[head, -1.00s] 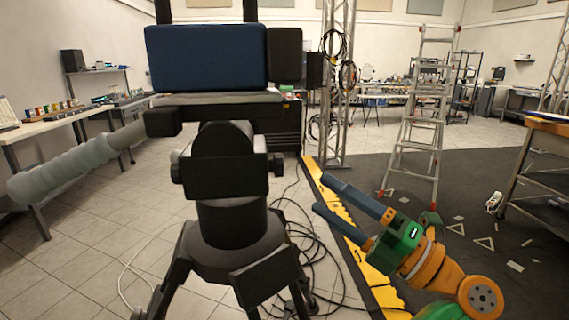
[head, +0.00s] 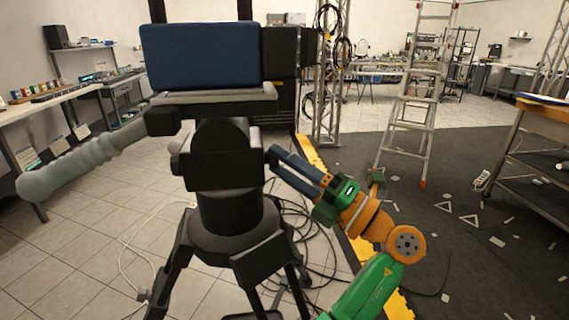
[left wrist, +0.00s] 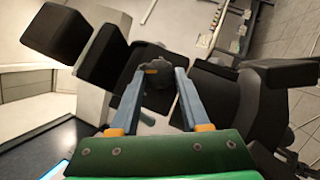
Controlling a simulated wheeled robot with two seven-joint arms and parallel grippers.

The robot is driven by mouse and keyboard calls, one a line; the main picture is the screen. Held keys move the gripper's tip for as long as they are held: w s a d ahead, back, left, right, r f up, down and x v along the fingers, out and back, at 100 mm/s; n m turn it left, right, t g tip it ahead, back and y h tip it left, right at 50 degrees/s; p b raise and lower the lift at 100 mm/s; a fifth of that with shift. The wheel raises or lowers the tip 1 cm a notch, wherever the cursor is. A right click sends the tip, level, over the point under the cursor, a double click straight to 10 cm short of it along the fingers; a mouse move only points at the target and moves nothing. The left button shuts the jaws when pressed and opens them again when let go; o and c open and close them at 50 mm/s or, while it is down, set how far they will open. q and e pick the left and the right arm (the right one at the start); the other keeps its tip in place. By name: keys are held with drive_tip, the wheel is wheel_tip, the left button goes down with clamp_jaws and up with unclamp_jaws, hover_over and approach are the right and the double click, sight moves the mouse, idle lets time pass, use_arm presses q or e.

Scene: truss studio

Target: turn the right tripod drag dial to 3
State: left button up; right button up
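A black tripod (head: 225,205) stands in front of me and carries a dark blue padded block. The dial's numbers are not readable. My right gripper is out of view.
A grey tripod handle (head: 85,160) reaches out to the left. Cables (head: 315,240) lie on the floor behind the tripod legs. A ladder (head: 415,100) and a metal truss (head: 330,80) stand further back.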

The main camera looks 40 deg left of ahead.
use_arm(q)
clamp_jaws()
drive_tip(key=m+h+p, duration=0.3)
drive_tip(key=h+p, duration=0.1)
drive_tip(key=p, duration=0.2)
drive_tip(key=r+m+g+h+p, duration=0.1)
drive_tip(key=m+h+p, duration=0.3)
drive_tip(key=p, duration=0.3)
drive_tip(key=r+m+h+p, duration=0.1)
drive_tip(key=m+h+p, duration=0.3)
drive_tip(key=p, duration=0.2)
drive_tip(key=shift+w+a+r, duration=0.2)
drive_tip(key=shift+w+a, duration=0.05)
drive_tip(key=shift+a, duration=0.05)
drive_tip(key=shift+f+m+h, duration=0.1)
drive_tip(key=shift+m+h, duration=0.2)
